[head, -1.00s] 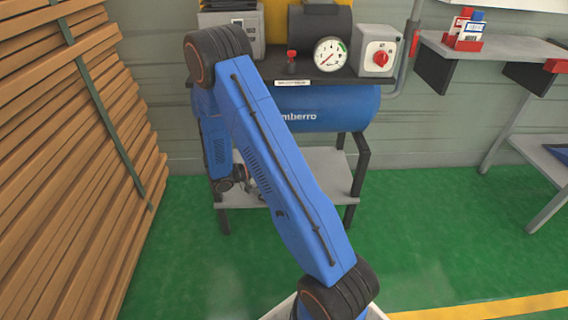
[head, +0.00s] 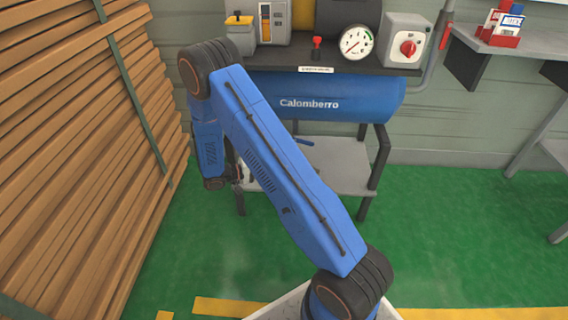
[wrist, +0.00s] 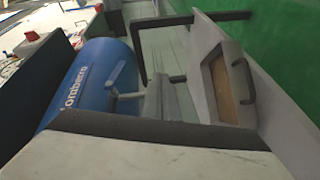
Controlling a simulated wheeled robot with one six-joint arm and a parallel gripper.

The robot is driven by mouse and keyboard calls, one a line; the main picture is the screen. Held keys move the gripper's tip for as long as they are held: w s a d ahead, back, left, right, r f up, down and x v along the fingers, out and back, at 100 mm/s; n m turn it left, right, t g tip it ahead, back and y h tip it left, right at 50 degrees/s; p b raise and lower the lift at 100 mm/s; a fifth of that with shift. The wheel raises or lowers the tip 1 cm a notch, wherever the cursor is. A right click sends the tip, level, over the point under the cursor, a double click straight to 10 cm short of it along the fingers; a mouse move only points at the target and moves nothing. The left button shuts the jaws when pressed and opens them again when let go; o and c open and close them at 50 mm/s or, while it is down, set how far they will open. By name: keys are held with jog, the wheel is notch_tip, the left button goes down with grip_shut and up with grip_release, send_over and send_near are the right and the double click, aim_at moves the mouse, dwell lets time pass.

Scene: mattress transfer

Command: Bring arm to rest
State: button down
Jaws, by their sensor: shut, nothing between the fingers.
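My blue arm (head: 285,165) crosses the middle of the head view and bends down at its far end, left of the compressor stand. My gripper (head: 243,173) is mostly hidden behind the arm link in the head view, low by the stand's lower shelf. It is shut with nothing in it.
The blue compressor tank (head: 330,100) hangs under a dark shelf with a gauge (head: 355,42) and a switch box (head: 408,45). The stand's lower shelf (head: 340,165) is close to my arm. Stacked timber (head: 75,150) stands left. Green floor (head: 450,220) is open at right.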

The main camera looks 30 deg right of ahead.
jog(key=shift+a, duration=0.1)
dwell(0.5)
jog(key=s+a+r+y, duration=0.1)
jog(key=s+r+y, duration=0.3)
jog(key=s+r, duration=0.45)
jog(key=s+r+y, duration=0.4)
jog(key=s+r, duration=0.2)
jog(key=r, duration=0.5)
jog(key=s+a+r+n+t+y, duration=0.2)
jog(key=s+a+r+t+y, duration=0.2)
jog(key=s, duration=0.4)
jog(key=s+a+r+n+t+y, duration=0.3)
jog(key=s+a+r+t+y, duration=0.1)
jog(key=s+r, duration=0.3)
jog(key=shift+s+a+r+y, duration=0.3)
jog(key=shift+s+a, duration=0.45)
jog(key=shift+s, duration=0.55)
